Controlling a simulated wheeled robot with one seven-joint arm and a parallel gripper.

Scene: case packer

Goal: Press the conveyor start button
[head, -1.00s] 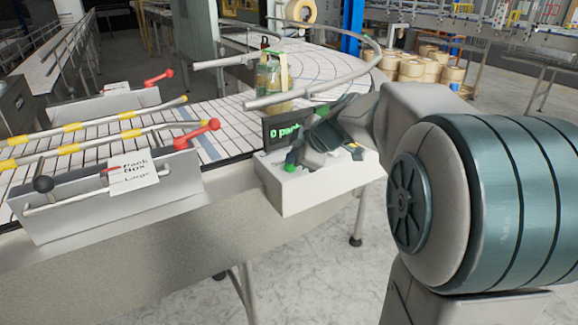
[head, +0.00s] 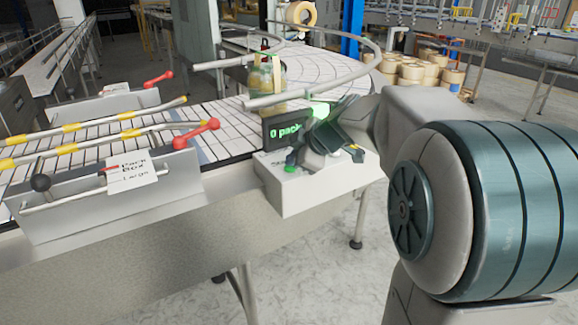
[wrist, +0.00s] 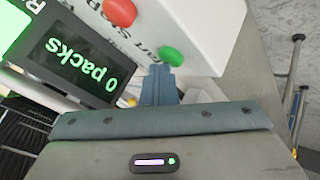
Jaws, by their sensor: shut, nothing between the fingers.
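The white control box (head: 312,192) stands at the conveyor's near edge. The green button (wrist: 171,56) is on its face, and in the head view (head: 290,168) it shows just below my fingertips. My gripper (wrist: 161,70) is shut and empty, its fingertips right at the green button's edge in the wrist view; it also shows in the head view (head: 293,157). I cannot tell whether the tips touch the button. A red button (wrist: 119,12) sits beside the green one. The display (head: 285,130) reads "0 packs". A green lamp (head: 319,110) glows brightly behind my gripper.
Red-knobbed levers (head: 197,135) and yellow-banded rails (head: 100,145) lie to the left. Brown rolls (head: 420,70) stand behind. The floor in front is clear.

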